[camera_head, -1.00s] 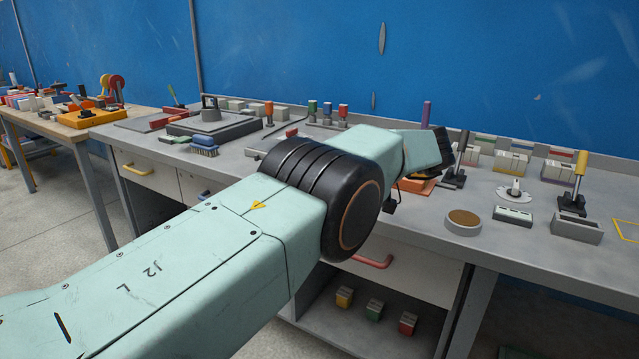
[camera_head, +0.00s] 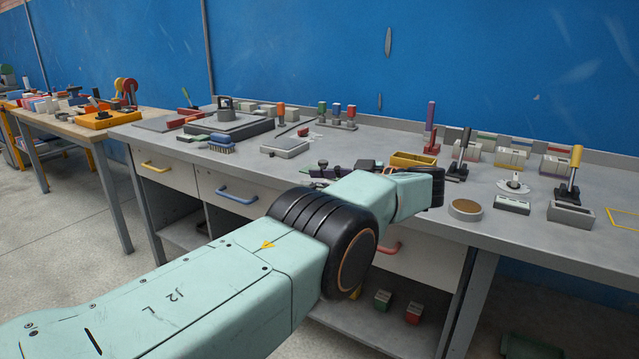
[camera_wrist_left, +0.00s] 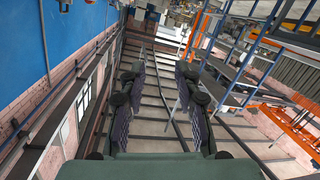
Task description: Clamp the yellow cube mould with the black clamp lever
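The black clamp lever (camera_head: 462,152) stands upright on a dark base on the bench. A small yellow-marked cube sits on the lower shelf, only a sliver of it (camera_head: 357,292) showing beside my arm; I cannot tell if it is the yellow cube mould. My left gripper (camera_head: 318,172) is over the bench front in the head view, partly hidden by my arm, its dark fingers pointing left. In the left wrist view its fingers (camera_wrist_left: 160,82) are spread with nothing between them. Neither lever nor cube is recognisable there. My right gripper is out of view.
A yellow tray (camera_head: 413,160) lies behind my wrist. A yellow-handled lever (camera_head: 575,165), a grey trough (camera_head: 570,214) and a round brown-topped disc (camera_head: 465,208) stand at right. Several pale moulds (camera_head: 512,158) line the back. Green (camera_head: 382,299) and red (camera_head: 413,311) cubes sit below.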

